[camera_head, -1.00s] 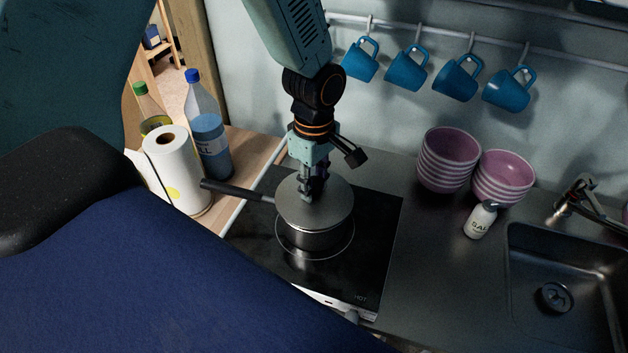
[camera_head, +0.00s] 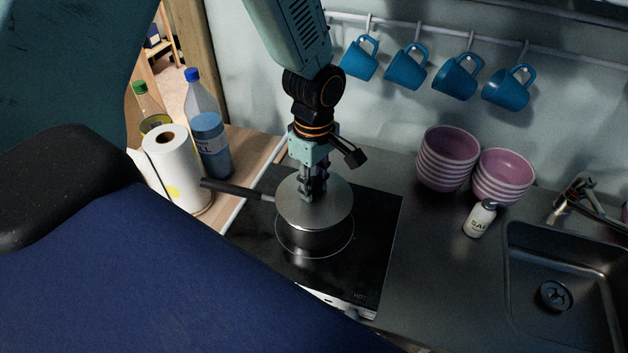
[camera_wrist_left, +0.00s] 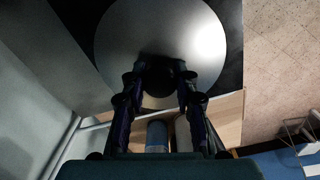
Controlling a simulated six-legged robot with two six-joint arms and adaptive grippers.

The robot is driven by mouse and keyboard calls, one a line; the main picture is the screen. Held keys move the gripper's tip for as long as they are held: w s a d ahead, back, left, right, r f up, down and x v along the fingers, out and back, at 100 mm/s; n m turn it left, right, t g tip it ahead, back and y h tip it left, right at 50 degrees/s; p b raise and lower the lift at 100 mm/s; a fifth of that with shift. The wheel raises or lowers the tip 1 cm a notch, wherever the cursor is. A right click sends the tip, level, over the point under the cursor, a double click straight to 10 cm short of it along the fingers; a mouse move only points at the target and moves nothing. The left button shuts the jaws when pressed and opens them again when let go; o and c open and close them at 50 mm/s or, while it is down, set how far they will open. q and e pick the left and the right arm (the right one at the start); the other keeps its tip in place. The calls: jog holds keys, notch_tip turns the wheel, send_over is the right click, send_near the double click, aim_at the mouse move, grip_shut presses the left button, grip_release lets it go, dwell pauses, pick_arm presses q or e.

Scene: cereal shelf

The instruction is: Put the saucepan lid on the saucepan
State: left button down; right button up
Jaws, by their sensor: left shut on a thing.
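The saucepan (camera_head: 308,240) stands on the black cooktop, its dark handle (camera_head: 235,190) pointing left. The round grey lid (camera_head: 335,205) lies level over the saucepan's top and covers its opening; I cannot tell whether it rests fully on the rim. My left gripper (camera_head: 312,194) points down from above, shut on the lid's knob, which is mostly hidden by the fingers. In the left wrist view the lid (camera_wrist_left: 125,45) is a wide disc beyond the gripper (camera_wrist_left: 165,82), with the fingers either side of the dark knob. My right gripper is not in view.
A paper towel roll (camera_head: 178,170) and bottles (camera_head: 209,140) stand left of the cooktop (camera_head: 360,260). Pink striped bowls (camera_head: 447,165), a white bottle (camera_head: 479,220) and a sink (camera_head: 590,270) are to the right. Blue mugs (camera_head: 405,72) hang behind. Bare counter lies right of the cooktop.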

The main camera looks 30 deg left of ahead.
pick_arm(q)
jog(key=shift+f, duration=0.5)
jog(key=c, duration=0.9)
grip_release()
jog(key=shift+c, duration=0.2)
notch_tip(320, 180, up, 11)
jog(key=shift+f, duration=0.1)
jog(key=shift+r, duration=0.6)
